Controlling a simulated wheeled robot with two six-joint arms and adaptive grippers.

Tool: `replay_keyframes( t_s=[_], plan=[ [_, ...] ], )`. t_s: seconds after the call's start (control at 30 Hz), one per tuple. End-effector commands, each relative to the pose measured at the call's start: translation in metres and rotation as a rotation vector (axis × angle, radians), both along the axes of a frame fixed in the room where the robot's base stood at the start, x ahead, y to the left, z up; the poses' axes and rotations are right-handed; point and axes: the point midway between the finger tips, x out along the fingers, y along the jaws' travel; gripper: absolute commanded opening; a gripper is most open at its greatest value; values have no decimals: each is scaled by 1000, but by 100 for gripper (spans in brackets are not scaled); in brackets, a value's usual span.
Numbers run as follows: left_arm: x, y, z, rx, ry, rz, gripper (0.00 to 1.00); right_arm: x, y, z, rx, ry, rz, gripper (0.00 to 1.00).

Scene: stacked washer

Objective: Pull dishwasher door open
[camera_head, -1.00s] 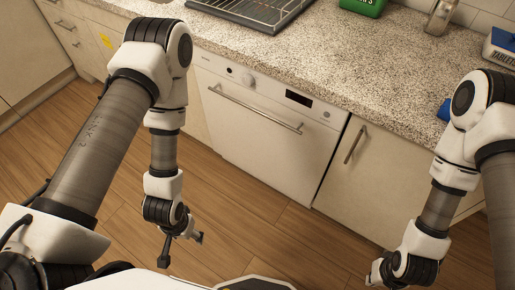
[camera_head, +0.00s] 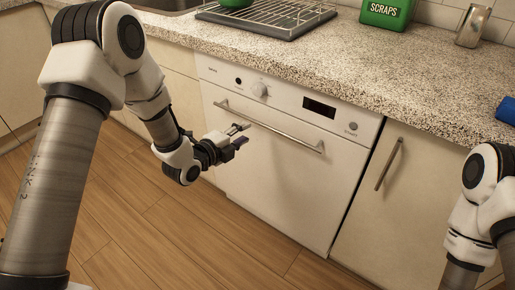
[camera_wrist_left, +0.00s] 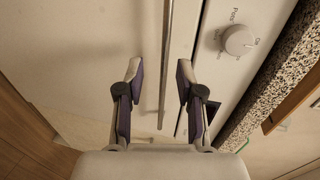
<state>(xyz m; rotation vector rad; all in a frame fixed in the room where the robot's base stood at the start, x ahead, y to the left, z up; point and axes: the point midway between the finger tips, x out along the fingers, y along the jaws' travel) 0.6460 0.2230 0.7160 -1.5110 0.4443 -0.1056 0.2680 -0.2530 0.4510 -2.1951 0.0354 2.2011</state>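The white dishwasher door (camera_head: 285,178) is shut, flush under the counter. Its long metal bar handle (camera_head: 282,132) runs across the upper part. My left gripper (camera_head: 241,136) is at the left part of the handle, in front of the door. In the left wrist view, the two fingers of the left gripper (camera_wrist_left: 158,78) are apart, with the handle bar (camera_wrist_left: 166,65) lying between them. Neither finger visibly touches the bar. The right arm shows at the right edge of the head view, but its gripper is out of frame.
The control panel has a knob (camera_head: 260,89) above the handle. A speckled counter (camera_head: 330,70) overhangs the dishwasher, with a drying rack (camera_head: 265,17) and a green scraps bin (camera_head: 386,12) on it. A cabinet handle (camera_head: 389,164) is to the right. The wooden floor (camera_head: 170,230) in front is clear.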

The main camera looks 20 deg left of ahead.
Motion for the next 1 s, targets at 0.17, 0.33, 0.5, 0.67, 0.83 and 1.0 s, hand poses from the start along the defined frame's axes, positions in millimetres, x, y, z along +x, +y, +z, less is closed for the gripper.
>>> replay_keyframes(
  t_s=[0.17, 0.33, 0.5, 0.67, 0.83, 1.0],
  plan=[
    [10, -1, 4, -2, -27, 3, 37, 1, 0, -11, 0, -2, 0, 0],
    [36, -11, -2, 0, -25, 1, 37, 1, 0, -14, 0, -2, 0, 0],
    [65, -21, -9, -2, -23, 3, 37, 1, 0, -18, 0, -2, 0, 0],
    [75, -25, -10, -4, -21, 5, 37, 1, 0, -19, 0, -2, 0, 0],
    [75, -25, -10, -5, -19, 5, 37, 1, 0, -19, 0, -1, 0, 0],
    [75, -25, -10, -4, -20, 5, 0, 1, 0, -19, 0, -1, 0, 0]
  ],
)
